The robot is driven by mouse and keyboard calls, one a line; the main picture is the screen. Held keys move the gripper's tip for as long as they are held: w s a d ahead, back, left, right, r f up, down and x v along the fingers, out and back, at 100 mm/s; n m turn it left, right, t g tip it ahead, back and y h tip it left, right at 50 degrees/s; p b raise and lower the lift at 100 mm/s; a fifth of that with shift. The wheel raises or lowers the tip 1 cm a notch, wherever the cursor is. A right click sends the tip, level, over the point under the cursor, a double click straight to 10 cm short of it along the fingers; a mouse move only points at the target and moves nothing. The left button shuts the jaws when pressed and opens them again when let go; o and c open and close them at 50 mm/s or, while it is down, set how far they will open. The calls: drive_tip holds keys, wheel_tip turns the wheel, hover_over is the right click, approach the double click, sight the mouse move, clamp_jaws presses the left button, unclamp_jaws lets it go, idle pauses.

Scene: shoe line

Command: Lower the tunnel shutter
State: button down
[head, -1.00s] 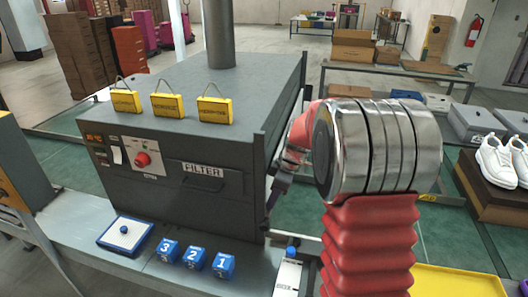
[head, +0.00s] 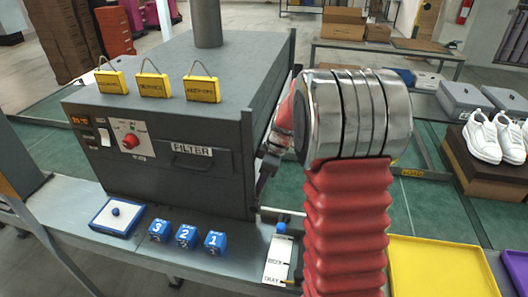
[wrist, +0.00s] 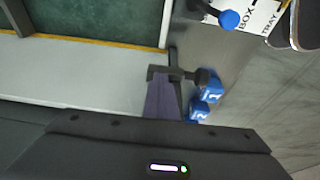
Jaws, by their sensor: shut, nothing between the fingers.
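The tunnel is a dark grey box (head: 170,100) with a FILTER label, a red knob and a flue on top. I cannot make out its shutter in the head view; my red and silver arm covers much of the tunnel's right side. My gripper, dark and partly hidden, is low beside the tunnel's right side in the head view (head: 264,172). In the wrist view my gripper (wrist: 172,78) appears shut and empty. Whether it touches the tunnel or shutter I cannot tell. A dark panel with a lit strip and green light (wrist: 165,168) fills the wrist view's bottom.
Blue numbered cubes (head: 186,236), a white pad with a blue knob (head: 116,214) and a blue-topped lever by a BOX/TRAY label (head: 280,228) stand on the front ledge. Yellow hanging tags (head: 153,85) are on the tunnel. A yellow tray (head: 440,268) and white shoes (head: 490,138) are right.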

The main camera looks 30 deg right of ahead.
drive_tip(key=shift+r, duration=0.15)
drive_tip(key=v, duration=1.3)
drive_tip(key=shift+w+a+r, duration=0.3)
drive_tip(key=shift+a+r, duration=0.05)
drive_tip(key=shift+r, duration=0.05)
